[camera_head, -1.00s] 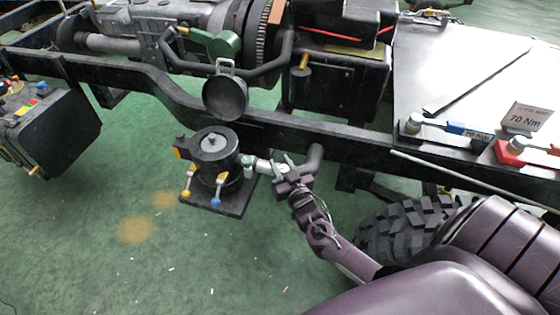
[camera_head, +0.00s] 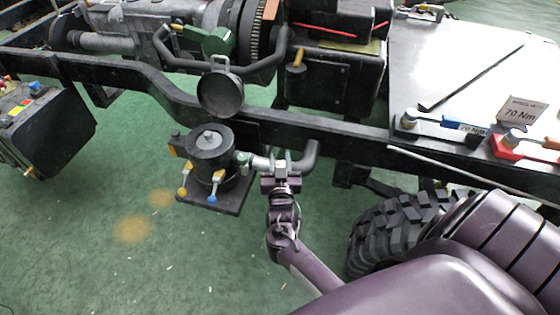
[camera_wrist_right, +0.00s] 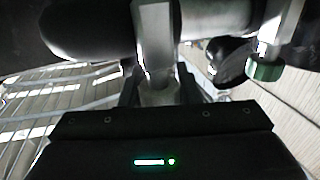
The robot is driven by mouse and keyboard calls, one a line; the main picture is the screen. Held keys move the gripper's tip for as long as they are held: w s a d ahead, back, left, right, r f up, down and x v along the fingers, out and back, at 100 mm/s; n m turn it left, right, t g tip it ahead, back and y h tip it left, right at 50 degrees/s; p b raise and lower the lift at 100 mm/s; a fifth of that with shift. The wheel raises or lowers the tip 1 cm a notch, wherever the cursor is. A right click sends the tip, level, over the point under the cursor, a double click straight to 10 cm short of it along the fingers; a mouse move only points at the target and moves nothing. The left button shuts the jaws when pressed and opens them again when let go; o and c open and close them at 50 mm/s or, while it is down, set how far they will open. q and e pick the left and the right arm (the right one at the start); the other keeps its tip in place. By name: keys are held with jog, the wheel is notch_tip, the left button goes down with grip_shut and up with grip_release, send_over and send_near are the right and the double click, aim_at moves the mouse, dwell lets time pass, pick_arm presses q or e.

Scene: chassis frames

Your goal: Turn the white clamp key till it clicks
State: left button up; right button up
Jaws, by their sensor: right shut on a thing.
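The white clamp key (camera_wrist_right: 154,40) shows as a pale upright bar in the right wrist view, its lower end between the dark fingers. In the head view the key is mostly hidden by my right gripper (camera_head: 281,177), which is shut on it. The gripper stands at the pale pipe joint (camera_head: 262,162), between the round black housing and the dark bent pipe. Whether the key has clicked cannot be seen. My left gripper is not in view.
A black canister (camera_head: 212,150) with yellow and blue-tipped levers stands left of the gripper. The black frame rail (camera_head: 350,140) runs just behind. A tyre (camera_head: 390,228) is at the right. A green-ended fitting (camera_wrist_right: 264,68) lies close by in the wrist view. Green floor is open at lower left.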

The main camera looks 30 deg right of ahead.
jog(key=o, duration=1)
jog(key=v, duration=0.7)
jog(key=shift+s+a, duration=0.2)
jog(key=shift+s, duration=0.1)
jog(key=shift+f, duration=0.1)
